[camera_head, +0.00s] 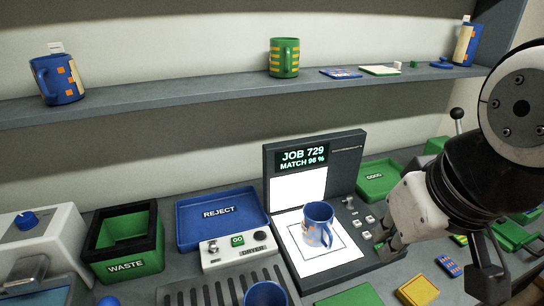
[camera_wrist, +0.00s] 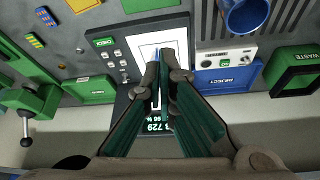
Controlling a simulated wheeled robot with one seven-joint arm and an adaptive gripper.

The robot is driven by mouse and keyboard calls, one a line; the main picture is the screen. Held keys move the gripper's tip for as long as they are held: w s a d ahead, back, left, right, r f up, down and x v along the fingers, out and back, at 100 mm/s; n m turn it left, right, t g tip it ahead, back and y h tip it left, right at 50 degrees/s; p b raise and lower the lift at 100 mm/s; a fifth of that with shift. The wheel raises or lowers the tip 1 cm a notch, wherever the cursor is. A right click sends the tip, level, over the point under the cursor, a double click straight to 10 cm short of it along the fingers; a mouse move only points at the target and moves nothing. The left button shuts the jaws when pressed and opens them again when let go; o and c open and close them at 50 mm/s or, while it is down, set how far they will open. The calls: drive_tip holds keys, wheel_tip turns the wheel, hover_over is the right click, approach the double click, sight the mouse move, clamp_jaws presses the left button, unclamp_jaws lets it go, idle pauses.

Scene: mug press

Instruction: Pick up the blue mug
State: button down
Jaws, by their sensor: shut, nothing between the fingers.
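A blue mug (camera_head: 318,224) with a patterned side stands upright on the white pad of the grey inspection station (camera_head: 345,255). Its handle faces right and toward the camera. My gripper (camera_head: 388,248) is to the right of this mug, apart from it in the head view, beside the station's small knobs. In the wrist view my gripper (camera_wrist: 160,62) is shut and empty, its fingers covering much of the white pad and most or all of that mug. Another blue mug (camera_head: 265,293) stands at the bottom edge, near the slatted rack; it also shows in the wrist view (camera_wrist: 245,14).
A shelf (camera_head: 180,105) above holds a blue mug with orange squares (camera_head: 58,80) and a green mug (camera_head: 285,57). A blue REJECT tray (camera_head: 240,196) and green WASTE bin (camera_head: 125,262) lie left. A lever knob (camera_head: 457,113) stands behind my arm.

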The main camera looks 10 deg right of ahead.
idle(0.4)
drive_tip(key=c, duration=1.5)
unclamp_jaws()
drive_tip(key=shift+w, duration=0.25)
drive_tip(key=shift+c, duration=0.2)
drive_tip(key=o, duration=1.3)
drive_tip(key=shift+m+g+y, duration=0.3)
drive_tip(key=shift+m+y, duration=0.1)
drive_tip(key=shift+m, duration=0.4)
drive_tip(key=w, duration=0.1)
drive_tip(key=w+p, duration=0.1)
drive_tip(key=w, duration=0.1)
drive_tip(key=w+p, duration=0.1)
drive_tip(key=w, duration=0.1)
drive_tip(key=shift+a+r, duration=0.1)
drive_tip(key=shift+a, duration=0.15)
drive_tip(key=shift+c, duration=0.2)
drive_tip(key=m+h+p, duration=0.3)
drive_tip(key=m+p, duration=0.2)
approach(318, 219)
drive_tip(key=shift+s+a+f+b, duration=0.1)
drive_tip(key=shift+s+f+b, duration=0.1)
drive_tip(key=shift+f+b, duration=0.2)
drive_tip(key=shift+s+f+b, duration=0.2)
drive_tip(key=shift+f+b, duration=0.05)
drive_tip(key=shift+f, duration=0.25)
drive_tip(key=shift+x, duration=2.6)
